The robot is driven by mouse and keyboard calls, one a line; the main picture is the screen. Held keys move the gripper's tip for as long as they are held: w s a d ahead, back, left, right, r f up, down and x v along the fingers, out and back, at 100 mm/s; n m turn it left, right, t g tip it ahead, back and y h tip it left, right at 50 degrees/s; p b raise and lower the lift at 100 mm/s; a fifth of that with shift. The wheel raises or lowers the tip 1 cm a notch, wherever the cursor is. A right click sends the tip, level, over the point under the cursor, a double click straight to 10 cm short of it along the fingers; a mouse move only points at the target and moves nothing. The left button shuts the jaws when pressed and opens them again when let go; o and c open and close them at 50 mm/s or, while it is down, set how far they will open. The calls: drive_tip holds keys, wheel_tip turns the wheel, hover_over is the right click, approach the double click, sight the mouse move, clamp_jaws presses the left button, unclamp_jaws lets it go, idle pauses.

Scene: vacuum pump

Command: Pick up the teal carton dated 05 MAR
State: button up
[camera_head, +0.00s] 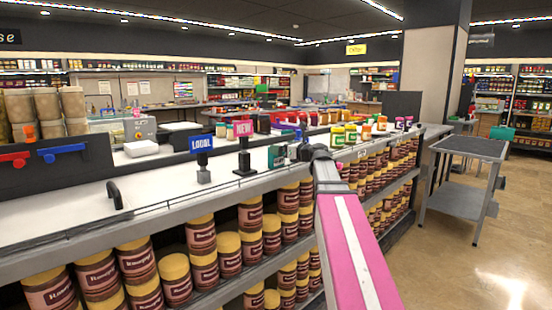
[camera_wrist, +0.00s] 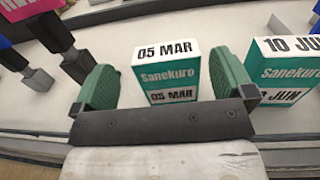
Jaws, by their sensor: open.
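The teal carton dated 05 MAR (camera_wrist: 168,75) stands on the white shelf top, with "Sanekuro" on its teal band. It sits between the two green finger pads of my gripper (camera_wrist: 165,82) in the wrist view. The pads are apart, with a gap on each side of the carton; the right gap is narrower. A second teal carton dated 10 JUN (camera_wrist: 286,72) stands to the right, beyond the right pad. In the head view my gripper (camera_head: 290,155) is small at the end of my pink arm, over the counter, and the cartons there are hard to make out.
A blue LOCAL sign (camera_head: 202,145) and a pink NEW sign (camera_head: 244,130) stand on black bases left of my gripper. Several coloured jars (camera_head: 365,130) stand to the right. Brown jars (camera_head: 200,238) fill the shelves below. A grey cart (camera_head: 470,147) stands on open floor at right.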

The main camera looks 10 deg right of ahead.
drive_tip(key=x, duration=0.5)
drive_tip(key=shift+w+f, duration=0.35)
drive_tip(key=shift+w, duration=0.1)
drive_tip(key=c, duration=0.8)
